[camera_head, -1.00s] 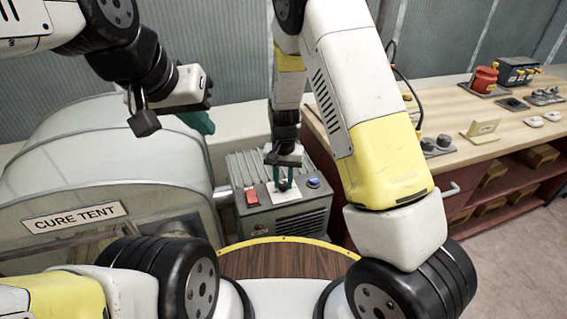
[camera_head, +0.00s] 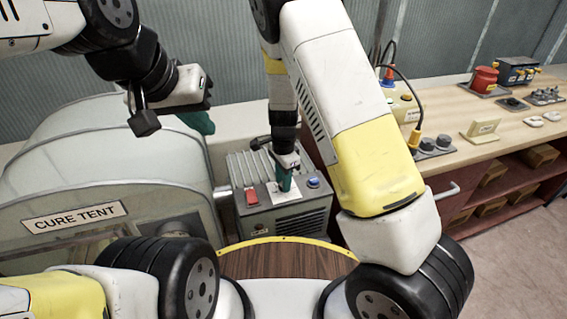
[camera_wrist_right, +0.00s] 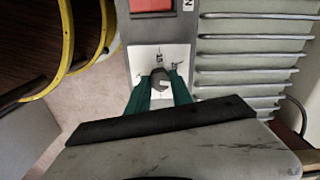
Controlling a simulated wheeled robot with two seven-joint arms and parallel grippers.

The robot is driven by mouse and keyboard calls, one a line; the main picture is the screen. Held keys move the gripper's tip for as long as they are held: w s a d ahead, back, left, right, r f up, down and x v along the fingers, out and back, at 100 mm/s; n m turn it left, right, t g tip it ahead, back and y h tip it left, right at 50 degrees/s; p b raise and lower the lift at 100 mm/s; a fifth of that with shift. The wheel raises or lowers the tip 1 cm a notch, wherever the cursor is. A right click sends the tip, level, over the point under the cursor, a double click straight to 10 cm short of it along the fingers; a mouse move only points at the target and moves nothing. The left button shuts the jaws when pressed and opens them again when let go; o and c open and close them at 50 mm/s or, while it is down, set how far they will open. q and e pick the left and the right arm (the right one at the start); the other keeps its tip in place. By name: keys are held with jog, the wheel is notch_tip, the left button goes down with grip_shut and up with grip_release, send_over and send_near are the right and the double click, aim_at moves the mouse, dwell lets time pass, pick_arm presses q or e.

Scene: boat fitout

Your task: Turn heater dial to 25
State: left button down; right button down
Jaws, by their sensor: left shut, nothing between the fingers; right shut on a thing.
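The grey heater (camera_head: 290,217) stands beside the cure tent, with a red switch, a white dial plate and a blue button on its sloped front top. My right gripper (camera_head: 286,182) is over the white plate (camera_head: 272,196). In the right wrist view its green fingers (camera_wrist_right: 159,92) are shut on the small grey dial (camera_wrist_right: 159,79) in the middle of the plate (camera_wrist_right: 147,57). The marks on the plate are too small to read. My left gripper (camera_head: 200,122) is shut and empty, held up above the cure tent, away from the heater.
The cure tent (camera_head: 100,150) with its labelled sign (camera_head: 75,216) stands to the left. The red switch (camera_wrist_right: 152,6) is close to the dial.

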jog(key=shift+m, duration=1.7)
jog(key=c, duration=1.1)
grip_release()
jog(key=shift+c, duration=0.2)
jog(key=shift+r, duration=3.95)
